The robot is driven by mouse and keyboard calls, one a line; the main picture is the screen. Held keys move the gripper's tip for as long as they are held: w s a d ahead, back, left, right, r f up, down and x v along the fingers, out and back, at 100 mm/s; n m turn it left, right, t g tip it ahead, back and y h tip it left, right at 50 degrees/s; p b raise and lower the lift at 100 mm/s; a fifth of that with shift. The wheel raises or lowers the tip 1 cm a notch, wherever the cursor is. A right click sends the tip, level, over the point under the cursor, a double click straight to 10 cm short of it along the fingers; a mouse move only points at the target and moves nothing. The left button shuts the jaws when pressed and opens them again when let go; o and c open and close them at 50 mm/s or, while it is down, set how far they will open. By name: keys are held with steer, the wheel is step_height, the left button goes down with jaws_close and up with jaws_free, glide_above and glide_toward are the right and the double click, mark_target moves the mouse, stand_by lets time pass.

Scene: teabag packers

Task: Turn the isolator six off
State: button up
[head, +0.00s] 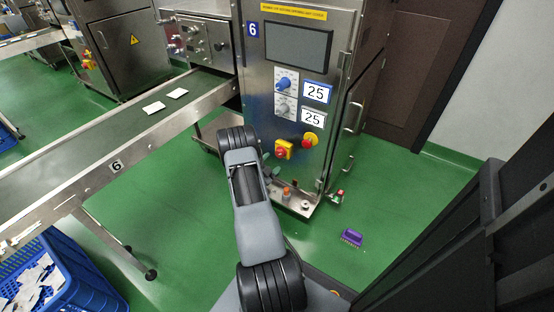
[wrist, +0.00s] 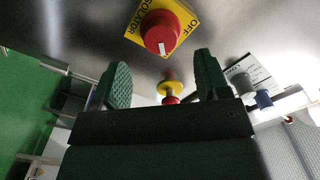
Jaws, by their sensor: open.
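The isolator on machine six is a red knob on a yellow plate (head: 284,149), low on the steel cabinet front. In the wrist view the red knob (wrist: 160,32) is close, with ISOLATOR and OFF printed on its plate. A white mark shows on the knob's lower side in that picture, away from the word OFF. My gripper (wrist: 163,76) is open and empty, its two green fingers apart. The knob appears just beyond the fingertips, above the gap in the picture, and not between them. In the head view my arm mostly hides the gripper, just left of the isolator.
A red emergency-stop button with a yellow collar (head: 310,140) sits right beside the isolator; it also shows between the fingers in the wrist view (wrist: 170,88). Blue (head: 285,84) and grey (head: 283,107) dials are above. A conveyor (head: 116,166) is left. A purple-topped brush (head: 351,237) lies on the floor.

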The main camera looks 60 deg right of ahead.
mark_target(278, 155)
steer(key=shift+d+b, duration=0.6)
steer(key=shift+d, duration=2.1)
steer(key=shift+c, duration=0.2)
steer(key=c, duration=0.9)
